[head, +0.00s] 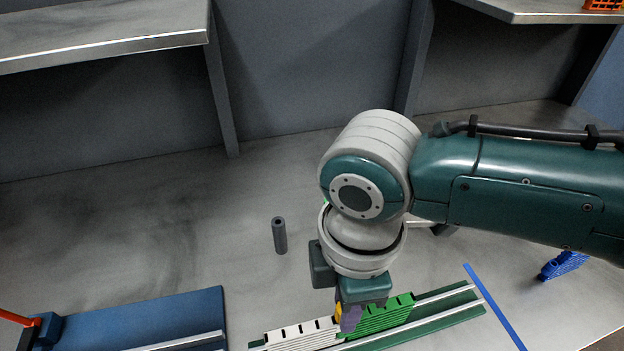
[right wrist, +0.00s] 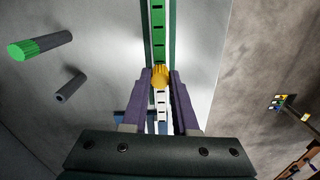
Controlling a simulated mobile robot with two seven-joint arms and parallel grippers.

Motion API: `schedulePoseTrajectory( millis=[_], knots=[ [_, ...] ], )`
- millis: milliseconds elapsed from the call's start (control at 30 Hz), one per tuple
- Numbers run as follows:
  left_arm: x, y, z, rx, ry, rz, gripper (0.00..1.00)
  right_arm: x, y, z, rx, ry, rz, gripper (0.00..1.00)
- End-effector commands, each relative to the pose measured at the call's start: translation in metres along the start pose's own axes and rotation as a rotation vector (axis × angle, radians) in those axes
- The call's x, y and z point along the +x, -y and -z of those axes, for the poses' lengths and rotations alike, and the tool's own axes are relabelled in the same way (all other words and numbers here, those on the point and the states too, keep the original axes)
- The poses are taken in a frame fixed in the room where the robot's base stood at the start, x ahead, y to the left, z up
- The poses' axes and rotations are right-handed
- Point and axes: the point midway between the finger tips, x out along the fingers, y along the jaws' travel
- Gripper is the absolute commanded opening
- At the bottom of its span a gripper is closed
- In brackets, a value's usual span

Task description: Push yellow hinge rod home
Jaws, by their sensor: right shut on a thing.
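The yellow hinge rod (right wrist: 160,76) sits between the purple fingers of my right gripper (right wrist: 160,82), which is shut on it. In the head view only a small yellow bit of the rod (head: 338,312) shows beside a finger. The gripper (head: 347,320) points down at the joint between a white belt module (head: 300,334) and a green belt module (head: 385,315). In the wrist view the rod lies where the green strip (right wrist: 158,30) meets the white one (right wrist: 162,112). How deep the rod sits cannot be told. My left gripper is not in view.
A blue block (head: 563,264) lies at right. A blue plate (head: 150,322) with an orange handle (head: 18,318) lies at left.

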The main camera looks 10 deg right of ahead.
Motion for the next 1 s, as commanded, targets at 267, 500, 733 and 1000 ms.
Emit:
schedulePoseTrajectory(
  millis=[267,500,733,1000],
  knots=[
    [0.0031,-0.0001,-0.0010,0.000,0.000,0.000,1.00,0.0042,0.0001,0.0001,0.000,0.000,0.000,0.00],
    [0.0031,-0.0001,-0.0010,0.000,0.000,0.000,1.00,0.0045,0.0003,-0.0002,0.000,0.000,0.001,0.34],
    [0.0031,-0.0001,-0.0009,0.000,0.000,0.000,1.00,0.0042,0.0002,-0.0002,0.000,0.000,0.000,0.60],
    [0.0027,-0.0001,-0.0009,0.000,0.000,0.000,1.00,0.0032,-0.0001,-0.0001,0.000,0.000,0.000,0.62]
  ],
)
